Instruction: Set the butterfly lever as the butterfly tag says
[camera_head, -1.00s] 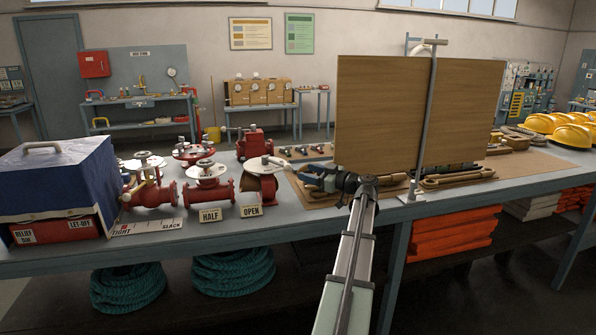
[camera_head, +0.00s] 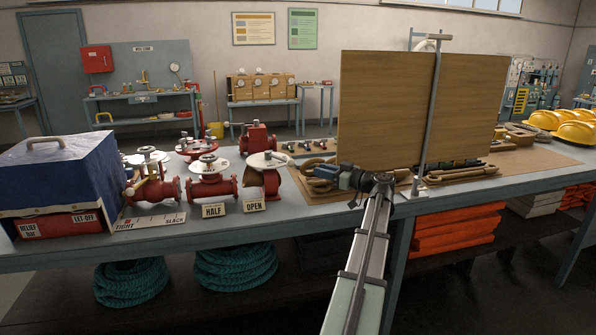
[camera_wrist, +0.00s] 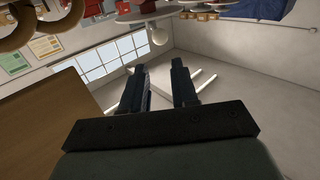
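Three red valves stand in a row on the blue-grey bench. The right one (camera_head: 271,180) has a pale round plate and a pale lever (camera_head: 272,157) on top, with the tag OPEN (camera_head: 254,206) in front. The middle one (camera_head: 211,187) has the tag HALF (camera_head: 213,211). The left one (camera_head: 155,190) stands behind a TIGHT–SLACK scale (camera_head: 150,221). Which one is the butterfly valve, I cannot read. My gripper (camera_head: 318,176) is right of the OPEN valve, apart from it. In the wrist view its fingers (camera_wrist: 159,68) are apart with nothing between them.
A wooden board (camera_head: 385,105) on a metal stand rises behind and right of my gripper. Brown shackles (camera_head: 318,168) lie close to the gripper. A blue-covered box (camera_head: 62,178) stands at the left.

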